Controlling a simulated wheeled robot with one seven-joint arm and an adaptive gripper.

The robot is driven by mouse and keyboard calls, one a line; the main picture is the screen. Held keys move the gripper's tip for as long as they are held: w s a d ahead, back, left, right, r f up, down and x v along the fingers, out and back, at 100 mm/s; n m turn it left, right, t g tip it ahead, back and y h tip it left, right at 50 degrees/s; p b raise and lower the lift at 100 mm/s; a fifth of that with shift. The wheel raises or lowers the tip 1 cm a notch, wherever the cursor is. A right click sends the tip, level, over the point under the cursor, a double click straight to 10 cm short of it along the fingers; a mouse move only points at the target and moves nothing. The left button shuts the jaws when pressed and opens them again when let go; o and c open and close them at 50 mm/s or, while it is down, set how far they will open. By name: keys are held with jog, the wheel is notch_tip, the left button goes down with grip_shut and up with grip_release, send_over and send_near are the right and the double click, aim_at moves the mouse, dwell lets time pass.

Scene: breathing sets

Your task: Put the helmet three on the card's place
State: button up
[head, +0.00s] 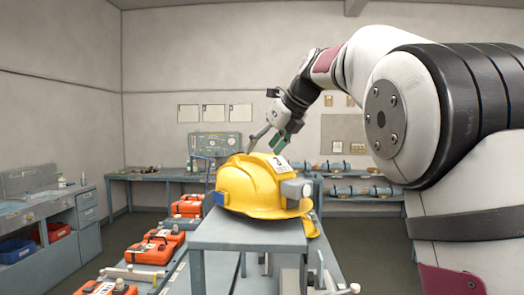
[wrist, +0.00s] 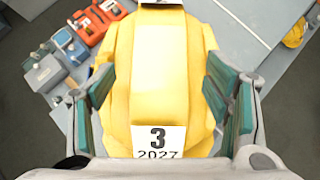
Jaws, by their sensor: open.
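The yellow helmet (head: 245,190) sits on a raised grey stand (head: 245,236) in front of me. Its white label reads 3 and 2027 in the wrist view, where the helmet (wrist: 155,75) fills the middle. My gripper (head: 277,140) is just above the helmet's crown. In the wrist view my gripper (wrist: 160,92) is open, with one green-padded finger on each side of the helmet. I cannot tell whether the pads touch it. I cannot tell which spot is the card's place.
Orange cases (head: 152,250) line a lower bench to the left of the stand. A side bench (head: 45,215) with blue and red bins is at the left. A back bench holds a control panel (head: 215,144) and several cylinders. White sheets (head: 213,113) hang on the wall.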

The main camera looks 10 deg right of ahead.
jog(key=b+v, duration=0.1)
jog(key=v, duration=1)
jog(key=shift+b, duration=0.3)
jog(key=s+a+f+n+g+h, duration=0.1)
jog(key=s+f+n+h, duration=0.1)
jog(key=s+f+n, duration=1.3)
jog(key=s+a+f+n+g+h, duration=0.1)
jog(key=s+a+f+n+h, duration=0.1)
jog(key=s+f+n, duration=1.3)
jog(key=shift+s+f, duration=0.45)
jog(key=shift+f, duration=0.5)
jog(key=w+f+b, duration=0.4)
jog(key=shift+w, duration=0.2)
